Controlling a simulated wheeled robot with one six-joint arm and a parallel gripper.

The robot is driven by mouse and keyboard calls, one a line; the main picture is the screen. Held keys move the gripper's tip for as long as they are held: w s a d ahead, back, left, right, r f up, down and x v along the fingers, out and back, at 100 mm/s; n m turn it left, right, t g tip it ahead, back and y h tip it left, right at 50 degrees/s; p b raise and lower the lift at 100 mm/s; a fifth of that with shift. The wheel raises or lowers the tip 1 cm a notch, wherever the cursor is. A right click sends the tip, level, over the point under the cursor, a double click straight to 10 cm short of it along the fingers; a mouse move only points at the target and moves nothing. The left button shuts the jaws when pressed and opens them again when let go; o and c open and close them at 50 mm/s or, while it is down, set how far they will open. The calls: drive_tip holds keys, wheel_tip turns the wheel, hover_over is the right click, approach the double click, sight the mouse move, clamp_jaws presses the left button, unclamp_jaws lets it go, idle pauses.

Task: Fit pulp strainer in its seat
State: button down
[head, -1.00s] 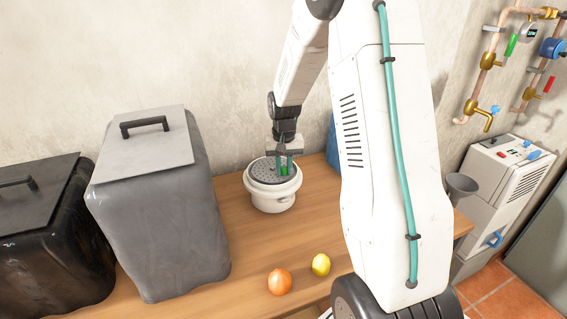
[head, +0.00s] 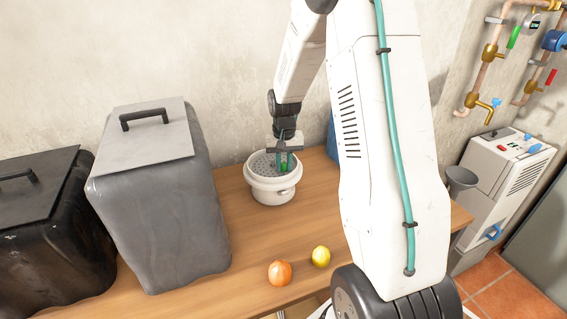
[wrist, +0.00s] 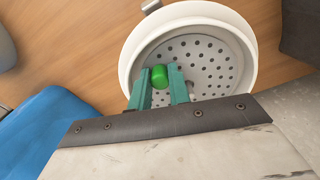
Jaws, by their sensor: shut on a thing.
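The pulp strainer (head: 261,165) is a grey perforated disc with a green knob. In the wrist view the strainer (wrist: 208,62) lies inside the rim of a round white juicer base (head: 271,194), which also shows in the wrist view (wrist: 246,38). The strainer appears roughly level and a little below the rim. Whether it rests fully on its seat is hard to tell. My gripper (head: 284,164) reaches down from above. Its green fingers, also in the wrist view (wrist: 160,82), are shut on the green knob. The fingers and my wrist hide part of the disc.
A large grey lidded bin (head: 160,220) stands left of the juicer base, with a black bin (head: 50,250) beyond it. An orange (head: 280,272) and a lemon (head: 321,256) lie near the table's front. A blue object (head: 332,140) is behind my arm.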

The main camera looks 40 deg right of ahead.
drive_tip(key=c, duration=1.2)
unclamp_jaws()
drive_tip(key=shift+c, duration=0.2)
drive_tip(key=shift+r, duration=3.9)
drive_tip(key=s+a+r+n, duration=0.2)
drive_tip(key=s+a+r, duration=0.2)
drive_tip(key=s, duration=0.6)
drive_tip(key=s+a+r+n+t, duration=0.1)
drive_tip(key=s+a+r+n, duration=0.1)
drive_tip(key=s+a+r, duration=0.3)
drive_tip(key=s+a+r+n, duration=0.2)
drive_tip(key=s+a+r, duration=0.2)
drive_tip(key=s+a, duration=0.7)
drive_tip(key=s, duration=0.4)
drive_tip(key=shift+s+a+r, duration=0.15)
drive_tip(key=shift+s+r, duration=0.05)
drive_tip(key=shift+r, duration=0.15)
